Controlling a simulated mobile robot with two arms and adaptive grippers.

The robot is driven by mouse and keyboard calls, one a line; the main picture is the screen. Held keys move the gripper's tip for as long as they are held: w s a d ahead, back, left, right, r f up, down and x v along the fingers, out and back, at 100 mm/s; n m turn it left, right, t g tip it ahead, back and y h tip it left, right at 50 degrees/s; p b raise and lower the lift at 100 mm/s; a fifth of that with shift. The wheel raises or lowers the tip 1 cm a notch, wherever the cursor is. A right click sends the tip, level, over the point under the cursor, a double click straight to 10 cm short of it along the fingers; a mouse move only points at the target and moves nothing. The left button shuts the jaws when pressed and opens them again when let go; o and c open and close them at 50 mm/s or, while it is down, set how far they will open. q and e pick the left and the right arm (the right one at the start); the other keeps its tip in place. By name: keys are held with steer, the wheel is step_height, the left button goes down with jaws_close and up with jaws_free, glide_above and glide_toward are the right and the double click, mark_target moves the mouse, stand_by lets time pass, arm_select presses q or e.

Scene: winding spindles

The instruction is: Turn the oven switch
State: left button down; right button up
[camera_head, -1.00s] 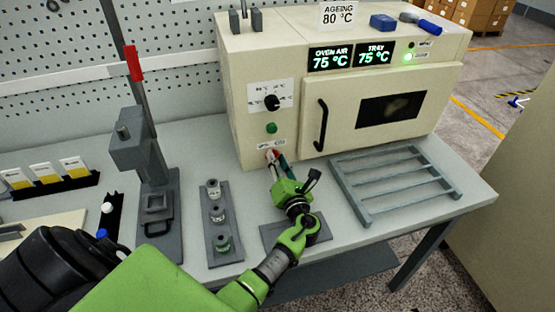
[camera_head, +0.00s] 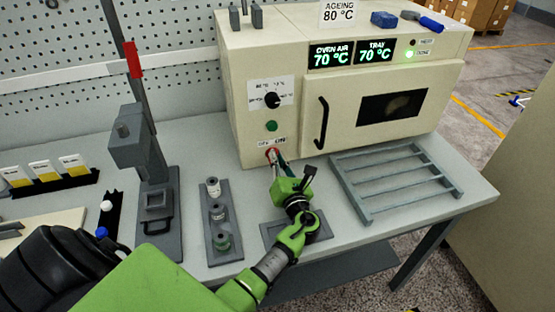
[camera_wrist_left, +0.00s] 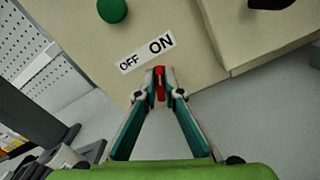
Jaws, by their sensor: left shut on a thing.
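The cream oven (camera_head: 345,80) stands at the back of the bench. Its red switch (camera_wrist_left: 160,84) sits below the OFF/ON label (camera_wrist_left: 146,52) on the front panel. In the left wrist view the fingertips of my left gripper (camera_wrist_left: 162,92) are shut on the switch, one finger on each side. In the head view the left gripper (camera_head: 277,160) reaches the lower left of the oven front, and its fingers mostly hide the switch. The displays (camera_head: 352,54) read 70 °C for both oven air and tray. My right gripper is not in view.
A grey slatted rack (camera_head: 392,182) lies right of my left arm. A press (camera_head: 145,165) and a holder with several spindles (camera_head: 221,240) stand to the left. A green button (camera_head: 271,126) and black dial (camera_head: 272,100) sit above the switch.

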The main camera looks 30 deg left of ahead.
arm_select(q)
steer(key=n+b, duration=0.1)
steer(key=n, duration=0.1)
steer(key=n+b, duration=0.1)
steer(key=n, duration=0.1)
steer(key=n+b, duration=0.1)
steer(key=n, duration=0.1)
steer(key=shift+s+a+f, duration=0.1)
steer(key=shift+s+a, duration=0.1)
steer(key=shift+s, duration=0.05)
steer(key=n+b, duration=0.1)
steer(key=n, duration=0.1)
steer(key=n+b, duration=0.1)
steer(key=n, duration=0.1)
steer(key=n+b, duration=0.1)
steer(key=n, duration=0.1)
steer(key=shift+s+a+b, duration=0.2)
steer(key=shift+s+b, duration=0.05)
steer(key=shift+b, duration=0.05)
steer(key=c, duration=2.2)
jaws_free()
steer(key=shift+o, duration=0.2)
